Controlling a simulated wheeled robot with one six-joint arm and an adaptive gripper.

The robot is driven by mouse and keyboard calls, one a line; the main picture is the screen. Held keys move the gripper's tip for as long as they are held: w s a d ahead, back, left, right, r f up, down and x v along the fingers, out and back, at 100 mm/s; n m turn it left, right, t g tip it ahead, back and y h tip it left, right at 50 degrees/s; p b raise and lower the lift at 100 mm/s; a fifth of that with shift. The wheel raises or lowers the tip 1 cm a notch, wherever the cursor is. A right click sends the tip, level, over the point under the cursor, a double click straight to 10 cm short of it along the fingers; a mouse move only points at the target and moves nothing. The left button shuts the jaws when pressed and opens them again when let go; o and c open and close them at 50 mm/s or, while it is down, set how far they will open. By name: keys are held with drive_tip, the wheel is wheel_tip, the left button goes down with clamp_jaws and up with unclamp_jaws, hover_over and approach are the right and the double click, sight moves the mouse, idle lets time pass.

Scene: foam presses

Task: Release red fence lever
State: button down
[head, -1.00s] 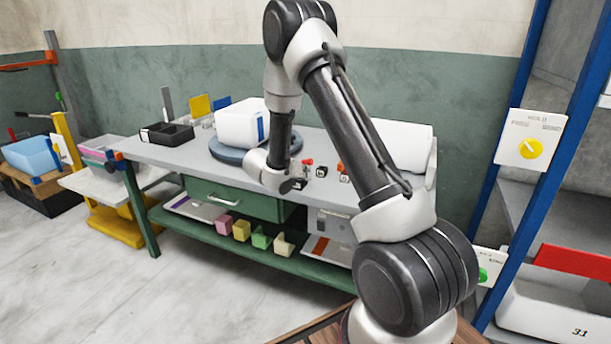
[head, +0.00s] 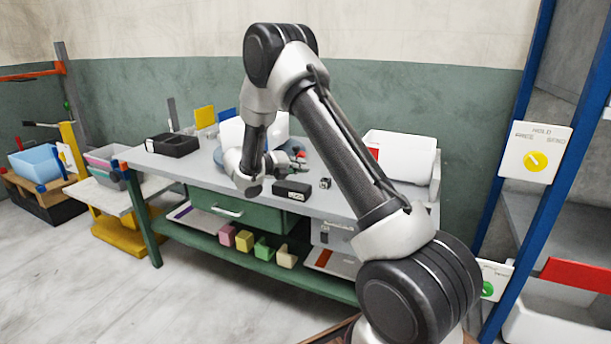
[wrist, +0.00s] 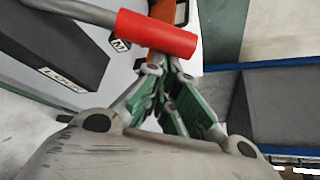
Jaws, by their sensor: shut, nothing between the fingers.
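The red lever handle (wrist: 157,35) is a red cylinder on a grey rod (wrist: 75,10) and lies across the top of the wrist view. In the head view a small red part (head: 300,154) shows beside my gripper (head: 287,163), above the grey bench. In the wrist view my gripper (wrist: 165,70) is shut and empty. Its fingertips are just below the red handle in the picture, close to it; I cannot tell whether they touch. A black block (wrist: 55,45) with a white label is left of the handle; it also shows in the head view (head: 292,190).
The grey bench (head: 205,170) carries a black tray (head: 172,144) at left, a white block (head: 232,132) behind my wrist and a white box (head: 400,155) at right. Colored blocks sit on its lower shelf. A blue rack post (head: 520,120) stands at right.

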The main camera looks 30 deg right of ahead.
drive_tip(key=w+a+r+n+h, duration=0.3)
drive_tip(key=w+a+r+n, duration=0.1)
drive_tip(key=w, duration=0.2)
drive_tip(key=shift+a+r+n+g, duration=0.15)
drive_tip(key=shift+a+n+g, duration=0.15)
drive_tip(key=shift+n, duration=0.1)
drive_tip(key=shift+a, duration=0.1)
idle(0.4)
